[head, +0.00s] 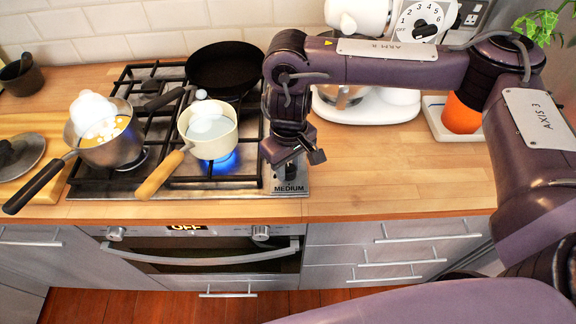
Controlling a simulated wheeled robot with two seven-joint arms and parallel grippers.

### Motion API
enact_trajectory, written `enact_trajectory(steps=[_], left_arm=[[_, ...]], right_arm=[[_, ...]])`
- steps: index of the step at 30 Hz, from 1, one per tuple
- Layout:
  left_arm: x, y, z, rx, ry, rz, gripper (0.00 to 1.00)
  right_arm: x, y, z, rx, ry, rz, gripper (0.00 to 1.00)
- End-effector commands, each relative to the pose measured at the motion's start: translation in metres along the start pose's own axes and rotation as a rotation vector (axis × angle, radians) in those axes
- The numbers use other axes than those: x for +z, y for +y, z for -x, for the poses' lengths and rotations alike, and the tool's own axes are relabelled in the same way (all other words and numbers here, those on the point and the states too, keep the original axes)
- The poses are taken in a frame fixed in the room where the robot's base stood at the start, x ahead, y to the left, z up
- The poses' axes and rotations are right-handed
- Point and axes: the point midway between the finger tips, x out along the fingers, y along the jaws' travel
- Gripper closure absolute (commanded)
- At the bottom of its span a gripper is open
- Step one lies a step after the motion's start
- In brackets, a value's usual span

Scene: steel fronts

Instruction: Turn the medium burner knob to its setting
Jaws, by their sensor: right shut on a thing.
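The medium burner knob (291,173) is dark and sits on the steel strip at the right end of the hob, just behind the label "MEDIUM". My right gripper (294,156) reaches down to it from above and is shut on it. The gripper hides most of the knob, so its pointer and setting cannot be read. A blue flame (226,162) burns under the cream pot (210,146). My left gripper is not in view.
A steel saucepan (110,150) steams at the left, and a black frying pan (225,66) sits at the back. The cream pot's wooden handle (160,176) points forward. A white mixer (385,105) stands behind my right arm. The worktop (400,175) at right is clear.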

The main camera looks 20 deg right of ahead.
Motion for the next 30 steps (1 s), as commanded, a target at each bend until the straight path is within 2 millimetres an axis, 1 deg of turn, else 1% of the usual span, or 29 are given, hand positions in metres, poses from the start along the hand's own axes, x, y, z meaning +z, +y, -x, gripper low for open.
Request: enact_trajectory(steps=[1,2,11,18,21,25,26,30], left_arm=[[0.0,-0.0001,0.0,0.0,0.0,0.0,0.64],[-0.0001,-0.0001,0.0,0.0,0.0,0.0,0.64],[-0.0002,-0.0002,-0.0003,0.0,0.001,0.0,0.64],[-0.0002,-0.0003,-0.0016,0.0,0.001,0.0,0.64],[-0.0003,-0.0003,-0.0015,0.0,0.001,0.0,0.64],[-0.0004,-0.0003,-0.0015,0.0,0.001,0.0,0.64],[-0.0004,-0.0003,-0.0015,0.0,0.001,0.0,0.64],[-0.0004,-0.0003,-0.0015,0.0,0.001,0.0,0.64]], right_arm=[[0.0,0.0002,0.0,0.0,0.0,-0.054,0.83],[0.0,0.0002,0.0,0.0,0.0,-0.07,0.83],[0.0003,0.0001,-0.001,0.0,-0.001,-0.068,0.84],[0.0006,-0.0001,-0.0057,0.0,-0.002,-0.069,0.84],[0.0007,-0.0001,-0.0055,0.0,-0.003,-0.174,0.84],[0.0008,-0.0001,-0.0056,0.0,-0.003,-0.185,0.84],[0.0008,-0.0001,-0.0056,0.0,-0.003,-0.185,0.68],[0.0007,-0.0001,-0.0055,0.0,-0.002,-0.184,0.49]])
